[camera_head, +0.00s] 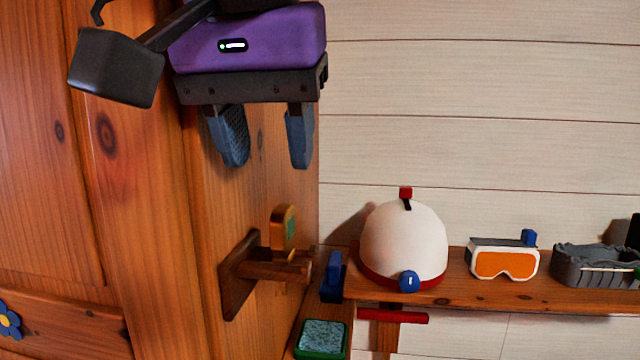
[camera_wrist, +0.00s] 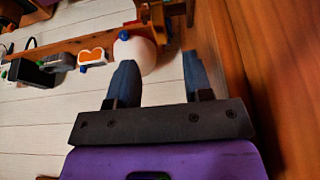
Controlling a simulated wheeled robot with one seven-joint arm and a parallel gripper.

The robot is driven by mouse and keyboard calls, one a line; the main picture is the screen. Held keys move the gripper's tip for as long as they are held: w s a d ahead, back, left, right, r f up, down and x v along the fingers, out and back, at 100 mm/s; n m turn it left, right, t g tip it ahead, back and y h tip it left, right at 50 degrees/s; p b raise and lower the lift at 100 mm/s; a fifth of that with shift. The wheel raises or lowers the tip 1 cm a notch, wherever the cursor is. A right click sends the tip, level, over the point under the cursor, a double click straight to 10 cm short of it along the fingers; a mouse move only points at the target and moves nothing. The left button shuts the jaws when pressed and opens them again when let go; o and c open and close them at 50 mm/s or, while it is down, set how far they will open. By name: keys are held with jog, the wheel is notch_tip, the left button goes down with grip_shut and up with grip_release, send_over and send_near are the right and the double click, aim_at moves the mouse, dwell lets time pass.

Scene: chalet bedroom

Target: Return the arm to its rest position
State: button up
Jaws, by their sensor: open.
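My gripper (camera_head: 266,150) is purple and black with two blue-grey fingers. In the head view it hangs at the upper left in front of the wooden cabinet side, fingers pointing down. The fingers are apart with nothing between them. It is above a wooden wall peg (camera_head: 275,267) and touches nothing that I can see. In the wrist view the two fingers (camera_wrist: 157,82) also show apart and empty, with the wooden panel close on the right.
A white helmet (camera_head: 403,243), orange goggles (camera_head: 505,262) and a grey tray (camera_head: 592,265) sit on the wooden shelf (camera_head: 460,292). A blue item (camera_head: 332,277) and a green-edged box (camera_head: 321,338) are near the peg. The pale wall above the shelf is clear.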

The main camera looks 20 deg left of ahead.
jog(key=w+d+f, duration=0.2)
jog(key=w+d, duration=0.2)
jog(key=d, duration=0.7)
jog(key=w+d+f, duration=0.2)
jog(key=w+d, duration=0.3)
jog(key=d, duration=0.7)
jog(key=s+d+f, duration=0.3)
jog(key=d+f, duration=0.3)
jog(key=d, duration=0.4)
jog(key=s+d+f+m, duration=0.1)
jog(key=s+d+f, duration=0.2)
jog(key=d+f, duration=0.3)
jog(key=d, duration=0.4)
jog(key=shift+f+t, duration=0.3)
jog(key=shift+t, duration=0.1)
jog(key=shift+d, duration=0.1)
